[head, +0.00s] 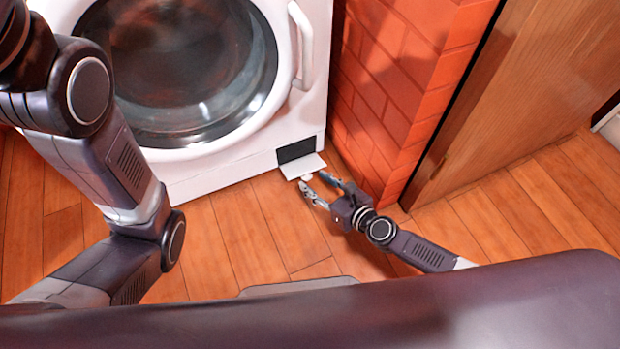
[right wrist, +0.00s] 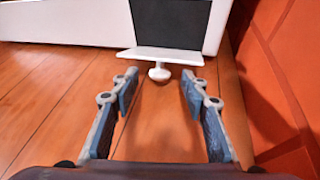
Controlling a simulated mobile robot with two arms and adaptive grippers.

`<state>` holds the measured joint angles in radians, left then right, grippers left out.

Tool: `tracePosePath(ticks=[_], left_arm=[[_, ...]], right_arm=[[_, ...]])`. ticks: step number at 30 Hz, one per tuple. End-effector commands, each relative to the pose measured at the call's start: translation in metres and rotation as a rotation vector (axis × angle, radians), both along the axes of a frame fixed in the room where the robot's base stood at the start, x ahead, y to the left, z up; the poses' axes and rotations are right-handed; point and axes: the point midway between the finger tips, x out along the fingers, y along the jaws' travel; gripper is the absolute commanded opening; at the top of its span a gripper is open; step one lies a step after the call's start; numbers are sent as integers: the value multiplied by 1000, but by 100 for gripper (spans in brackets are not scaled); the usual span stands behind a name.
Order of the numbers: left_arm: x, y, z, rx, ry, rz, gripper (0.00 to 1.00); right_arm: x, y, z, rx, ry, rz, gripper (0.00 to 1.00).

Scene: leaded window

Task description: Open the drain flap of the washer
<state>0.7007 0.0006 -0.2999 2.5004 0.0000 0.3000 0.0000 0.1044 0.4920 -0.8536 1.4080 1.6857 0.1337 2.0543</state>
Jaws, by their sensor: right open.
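The white washer (head: 235,172) stands against the wall, its round door shut. At its lower right corner the white drain flap (head: 303,165) is folded down and out, showing a dark opening (head: 296,150) behind it. In the right wrist view the flap (right wrist: 160,55) lies about level, with a round white knob (right wrist: 159,73) under its front edge and the dark opening (right wrist: 170,22) above. My right gripper (head: 322,184) is low over the floor in front of the flap. Its fingers (right wrist: 158,85) are open, with the knob just beyond and between their tips, not gripped. My left gripper is out of view.
A red brick pillar (head: 405,95) stands close to the right of the washer and of my right gripper. A wooden panel (head: 510,95) is further right. The wooden floor (head: 240,235) in front of the washer is clear.

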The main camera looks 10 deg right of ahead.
Motion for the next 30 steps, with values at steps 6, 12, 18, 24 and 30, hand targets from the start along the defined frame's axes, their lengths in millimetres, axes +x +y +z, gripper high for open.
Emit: tracePosePath(ticks=[6,12,18,24,30], left_arm=[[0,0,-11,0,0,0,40],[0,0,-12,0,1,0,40],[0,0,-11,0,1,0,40],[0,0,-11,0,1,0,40],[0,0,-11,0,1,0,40]], right_arm=[[22,14,-12,0,-1,1,42],[28,17,-13,-2,-1,1,42],[27,17,-13,-2,-1,1,38],[27,17,-13,-2,-1,1,16],[27,17,-13,-2,-1,1,0]])
